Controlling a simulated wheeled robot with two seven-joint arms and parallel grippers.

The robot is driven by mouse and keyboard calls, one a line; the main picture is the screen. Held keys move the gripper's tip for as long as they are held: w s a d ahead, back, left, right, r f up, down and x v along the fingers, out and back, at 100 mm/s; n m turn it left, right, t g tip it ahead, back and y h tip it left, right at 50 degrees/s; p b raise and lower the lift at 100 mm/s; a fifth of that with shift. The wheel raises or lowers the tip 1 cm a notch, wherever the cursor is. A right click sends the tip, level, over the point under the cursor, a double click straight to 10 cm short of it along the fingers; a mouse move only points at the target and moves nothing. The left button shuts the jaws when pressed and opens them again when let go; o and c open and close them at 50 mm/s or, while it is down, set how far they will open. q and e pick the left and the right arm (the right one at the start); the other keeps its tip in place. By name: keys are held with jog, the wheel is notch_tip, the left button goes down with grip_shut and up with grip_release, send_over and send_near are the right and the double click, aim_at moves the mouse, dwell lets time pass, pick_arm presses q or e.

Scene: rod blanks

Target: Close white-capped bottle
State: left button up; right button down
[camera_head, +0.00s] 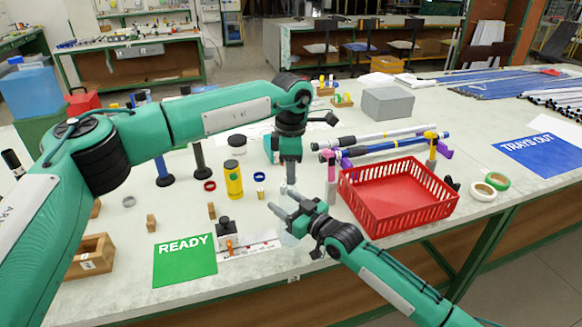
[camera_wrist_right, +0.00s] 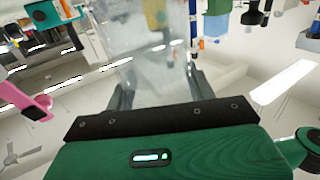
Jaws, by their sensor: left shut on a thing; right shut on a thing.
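The clear, pale bottle (camera_wrist_right: 150,60) fills the upper middle of the right wrist view, between the dark fingers of my right gripper (camera_wrist_right: 158,92). In the head view my right gripper (camera_head: 298,214) is low over the table's front part, with a pale bluish part of the bottle (camera_head: 287,239) showing beside its fingers. My left gripper (camera_head: 291,178) points down just above and behind the right one. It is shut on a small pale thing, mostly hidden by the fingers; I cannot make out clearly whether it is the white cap.
A red basket (camera_head: 405,215) stands right of the grippers, with a pink-topped post (camera_head: 331,180) close by. A yellow bottle (camera_head: 233,180) and a black-lidded jar (camera_head: 237,145) stand left. A green READY mat (camera_head: 185,268) lies front left.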

pick_arm(q)
jog(key=m, duration=0.6)
jog(key=shift+m, duration=0.3)
jog(key=m, duration=1.9)
jog(key=shift+a, duration=0.1)
jog(key=o, duration=0.9)
